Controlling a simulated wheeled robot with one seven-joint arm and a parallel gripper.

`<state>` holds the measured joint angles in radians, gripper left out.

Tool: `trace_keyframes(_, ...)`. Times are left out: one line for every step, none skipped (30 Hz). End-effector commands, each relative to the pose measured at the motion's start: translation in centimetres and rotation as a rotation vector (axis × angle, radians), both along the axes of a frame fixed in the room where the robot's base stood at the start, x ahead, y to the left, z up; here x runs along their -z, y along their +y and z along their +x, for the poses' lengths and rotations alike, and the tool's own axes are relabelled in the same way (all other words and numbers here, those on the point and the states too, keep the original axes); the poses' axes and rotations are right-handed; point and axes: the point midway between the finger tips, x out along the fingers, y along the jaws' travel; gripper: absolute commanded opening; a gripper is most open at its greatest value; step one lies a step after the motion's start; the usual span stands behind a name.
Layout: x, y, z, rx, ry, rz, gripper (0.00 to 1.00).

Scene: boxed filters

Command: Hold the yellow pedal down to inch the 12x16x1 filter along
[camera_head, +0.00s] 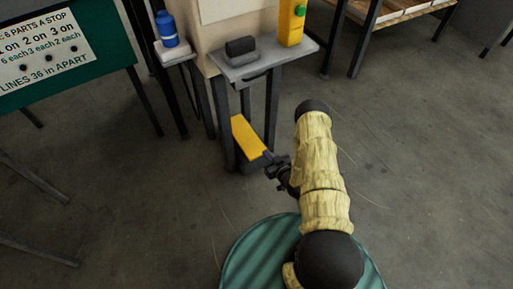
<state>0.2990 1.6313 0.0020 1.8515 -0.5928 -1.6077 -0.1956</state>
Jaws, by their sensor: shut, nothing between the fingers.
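The yellow pedal (246,136) is a slanted yellow plate on a dark base on the floor, under a small grey table. My gripper (272,163) is at the pedal's near right end, with its fingers shut and nothing between them. The fingertips look close to or against the pedal's lower edge; I cannot tell whether they touch it or whether the pedal is pressed. The 12x16x1 filter cannot be made out in this view.
A blue bottle (167,29) stands on a small shelf at left. A green sign board (52,52) stands far left.

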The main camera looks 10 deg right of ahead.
Motion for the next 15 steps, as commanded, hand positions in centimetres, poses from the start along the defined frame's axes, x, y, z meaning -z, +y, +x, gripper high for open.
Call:
trace_keyframes(0.0,0.0,0.1,0.0,0.0,0.0,0.0)
trace_keyframes(0.1,0.0,0.1,0.0,0.0,0.0,0.0)
trace_keyframes(0.1,0.1,0.3,0.0,0.0,0.0,0.0)
trace_keyframes(0.2,0.1,0.5,0.0,0.0,-0.001,0.0)
trace_keyframes(0.3,0.2,0.7,0.0,0.0,-0.001,0.0)
trace_keyframes(0.4,0.3,1.1,0.0,0.0,-0.001,0.0)
trace_keyframes(0.5,0.4,1.4,0.0,-0.002,0.0,0.0)
trace_keyframes(0.6,0.5,1.8,0.0,-0.003,-0.001,0.0)
trace_keyframes(0.8,0.8,2.3,-0.001,-0.002,-0.001,0.0)
trace_keyframes(1.0,0.9,2.7,-0.001,-0.002,-0.001,0.0)
trace_keyframes(1.2,1.1,3.2,-0.002,-0.002,-0.001,0.0)
trace_keyframes(1.4,1.3,3.9,-0.002,-0.004,-0.002,0.0)
trace_keyframes(1.5,1.4,4.4,0.0,-0.003,-0.001,0.0)
trace_keyframes(1.6,1.6,4.9,0.0,-0.003,-0.001,0.0)
trace_keyframes(1.8,1.8,5.5,-0.001,-0.003,-0.001,0.0)
